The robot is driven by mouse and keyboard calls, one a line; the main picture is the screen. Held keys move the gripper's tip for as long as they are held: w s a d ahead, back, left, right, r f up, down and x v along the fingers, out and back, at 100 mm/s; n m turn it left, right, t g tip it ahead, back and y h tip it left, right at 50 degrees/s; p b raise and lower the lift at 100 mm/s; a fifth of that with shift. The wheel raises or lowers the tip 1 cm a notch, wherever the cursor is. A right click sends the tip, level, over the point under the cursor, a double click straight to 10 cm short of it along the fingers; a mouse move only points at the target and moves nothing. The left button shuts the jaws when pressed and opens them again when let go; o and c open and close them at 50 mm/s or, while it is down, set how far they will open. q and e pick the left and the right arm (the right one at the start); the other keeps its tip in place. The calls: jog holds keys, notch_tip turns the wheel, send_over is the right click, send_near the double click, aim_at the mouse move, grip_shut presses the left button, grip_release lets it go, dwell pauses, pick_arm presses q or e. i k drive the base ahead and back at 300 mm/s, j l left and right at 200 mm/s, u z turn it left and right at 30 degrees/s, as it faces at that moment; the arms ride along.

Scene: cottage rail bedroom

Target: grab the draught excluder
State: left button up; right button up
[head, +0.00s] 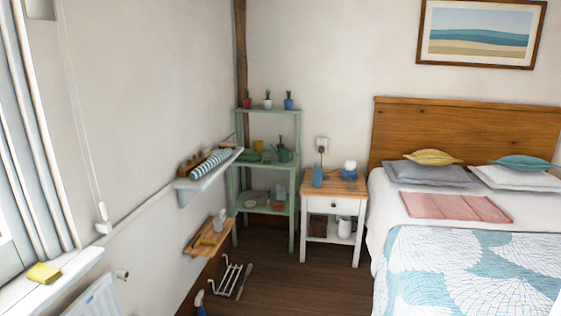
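A long striped roll in teal and white, which looks like the draught excluder (212,163), lies on the upper white wall shelf (190,186) on the left wall. It runs lengthwise along the shelf, away from me. Small brown items (189,168) lie close against its left side, and I cannot tell whether they touch it. Neither of my grippers shows in the head view.
A wooden lower shelf (192,249) with small items sticks out below. A green shelf unit (291,187) and a white bedside table (333,188) stand in the corner. The bed (388,226) fills the right. A white rack (228,277) lies on the dark floor (290,284).

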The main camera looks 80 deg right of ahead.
aim_at(202, 169)
jog(key=z, duration=2.25)
jog(key=i+l+u, duration=0.15)
jog(key=i+l, duration=0.15)
jog(key=i, duration=0.3)
jog(key=i+l+u, duration=0.15)
jog(key=i+l, duration=0.2)
jog(key=i, duration=0.25)
jog(key=i+l+u, duration=0.2)
jog(key=i+l, duration=0.25)
jog(key=i, duration=0.1)
